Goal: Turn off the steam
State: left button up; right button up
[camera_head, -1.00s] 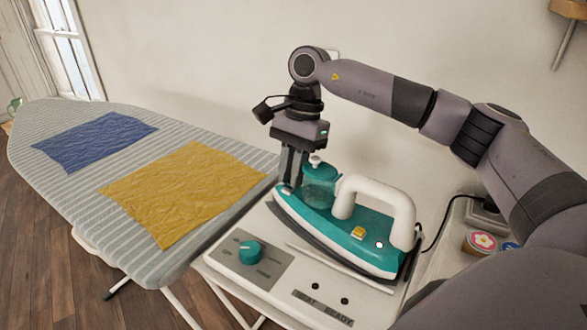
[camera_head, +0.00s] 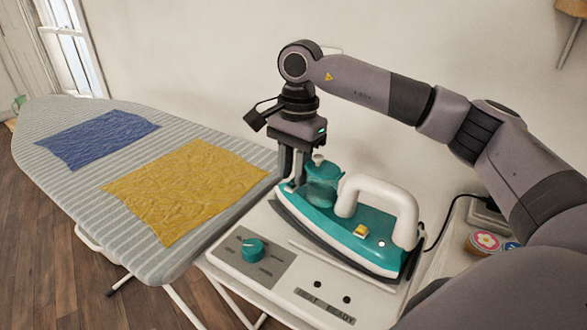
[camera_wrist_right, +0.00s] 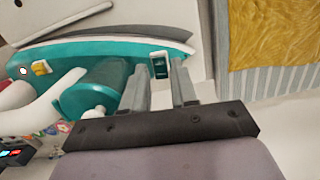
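The teal and white steam iron (camera_head: 355,238) rests on the white station (camera_head: 235,268), with a yellow button (camera_head: 360,231) below its handle. A teal tank (camera_head: 322,185) stands upright near its front. In the right wrist view a small dark-green rocker switch (camera_wrist_right: 160,66) sits at the iron's front end. My right gripper (camera_head: 290,180) points down over that end. Its two fingers (camera_wrist_right: 162,78) are apart with nothing visible between them, and their tips are close to the switch. Contact cannot be told. A teal dial (camera_head: 252,249) is on the station's grey panel. My left gripper is not in view.
The striped ironing board (camera_head: 60,185) on the left holds a blue cloth (camera_head: 98,138) and a yellow cloth (camera_head: 185,190). Two small dark dots (camera_head: 332,291) are on the station's front. A black cord (camera_head: 440,225) runs behind the iron.

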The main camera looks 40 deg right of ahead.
jog(key=r, duration=0.6)
jog(key=shift+w+d+r, duration=0.1)
jog(key=shift+d+r, duration=0.2)
jog(key=shift+r, duration=0.1)
jog(key=shift+a+f, duration=0.1)
